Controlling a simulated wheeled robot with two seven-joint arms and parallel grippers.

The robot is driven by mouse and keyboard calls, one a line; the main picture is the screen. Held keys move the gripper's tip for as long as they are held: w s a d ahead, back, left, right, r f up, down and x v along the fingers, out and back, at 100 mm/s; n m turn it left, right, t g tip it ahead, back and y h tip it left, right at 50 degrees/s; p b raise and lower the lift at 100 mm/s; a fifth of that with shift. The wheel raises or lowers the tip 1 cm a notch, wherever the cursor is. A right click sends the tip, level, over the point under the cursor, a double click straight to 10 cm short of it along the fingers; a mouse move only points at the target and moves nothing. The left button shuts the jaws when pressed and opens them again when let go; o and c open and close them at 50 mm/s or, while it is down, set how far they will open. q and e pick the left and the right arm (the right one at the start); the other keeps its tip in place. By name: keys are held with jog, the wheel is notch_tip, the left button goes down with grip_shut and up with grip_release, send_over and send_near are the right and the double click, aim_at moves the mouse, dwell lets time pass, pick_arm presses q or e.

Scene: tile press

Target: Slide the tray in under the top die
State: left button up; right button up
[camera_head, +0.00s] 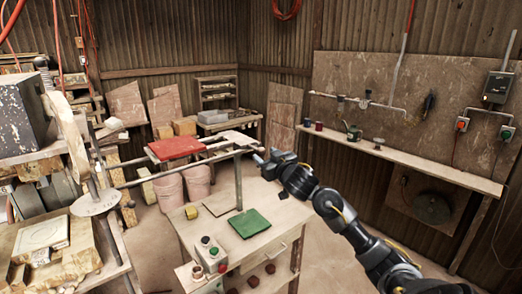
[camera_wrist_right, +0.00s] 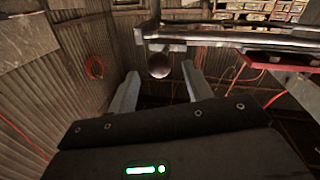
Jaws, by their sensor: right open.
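A flat red panel (camera_head: 175,147) and a pale plate (camera_head: 232,138) lie at the metal rails (camera_head: 185,168); I cannot tell which of them belongs to the tray. The rails run from the press at the left to a crossbar (camera_head: 247,151) at the right. My right gripper (camera_head: 268,160) is open at the crossbar's right end. In the right wrist view a round knob (camera_wrist_right: 159,65) below a metal bar (camera_wrist_right: 220,40) shows between the open fingers, with no clear contact. A dark block (camera_head: 22,117) stands at the left; the top die is not clearly visible. My left gripper is out of view.
A pale square block (camera_head: 42,236) lies at the lower left. A wall shelf (camera_head: 420,166) is at the right.

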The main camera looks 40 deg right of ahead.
aim_at(263, 153)
jog(key=shift+p+x, duration=0.45)
jog(key=shift+x, duration=1.55)
jog(key=shift+c, duration=0.2)
grip_shut()
